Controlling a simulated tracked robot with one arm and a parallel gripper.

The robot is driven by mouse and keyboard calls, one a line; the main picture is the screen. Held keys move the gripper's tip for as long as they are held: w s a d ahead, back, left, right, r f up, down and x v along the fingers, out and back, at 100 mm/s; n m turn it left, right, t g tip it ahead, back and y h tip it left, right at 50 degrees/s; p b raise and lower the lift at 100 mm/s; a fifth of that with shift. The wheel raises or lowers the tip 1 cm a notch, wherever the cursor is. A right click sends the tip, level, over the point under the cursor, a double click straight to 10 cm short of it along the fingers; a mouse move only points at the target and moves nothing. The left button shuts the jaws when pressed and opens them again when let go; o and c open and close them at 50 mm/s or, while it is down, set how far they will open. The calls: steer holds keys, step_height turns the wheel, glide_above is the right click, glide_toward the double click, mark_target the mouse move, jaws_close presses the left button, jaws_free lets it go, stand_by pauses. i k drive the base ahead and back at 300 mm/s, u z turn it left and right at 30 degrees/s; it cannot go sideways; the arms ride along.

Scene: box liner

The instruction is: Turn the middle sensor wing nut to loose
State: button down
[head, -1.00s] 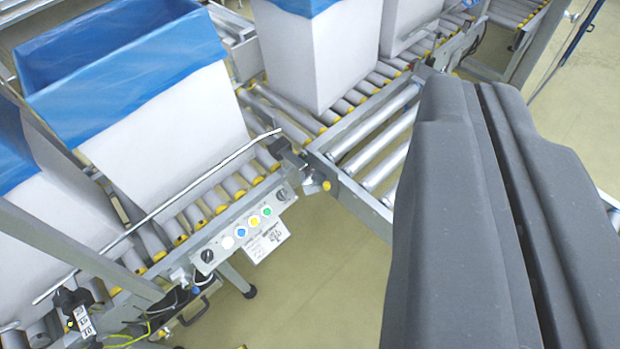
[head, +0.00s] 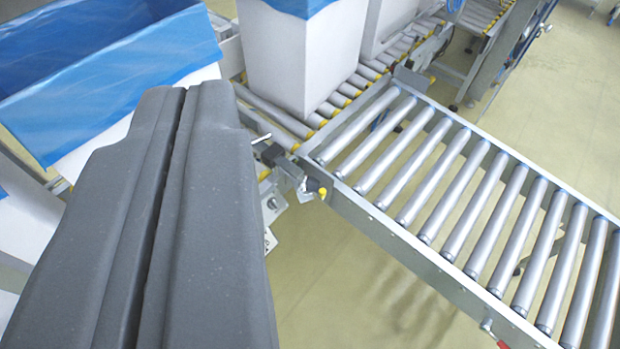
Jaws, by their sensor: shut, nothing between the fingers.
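My gripper (head: 187,95) fills the left of the head view as two dark grey fingers pressed together along a dark seam. It is shut and empty. Just right of it, a small bracket with a black clamp (head: 273,154) and a yellow-tipped part (head: 322,192) sits at the corner where two conveyors meet. This may be a sensor mount, but I cannot make out a wing nut on it. The gripper appears apart from this bracket in the picture. It covers most of the near conveyor's side, so any sensor there is hidden.
A roller conveyor (head: 427,257) runs to the lower right, with a red-handled part (head: 487,325) on its near edge. A blue-lined white box (head: 110,75) stands at left. Another white box (head: 300,62) stands on rollers at the back. Open floor (head: 350,285) lies below the conveyor.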

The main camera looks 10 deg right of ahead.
mark_target(302, 187)
steer(key=u, duration=0.05)
steer(key=i, duration=1)
steer(key=z, duration=0.05)
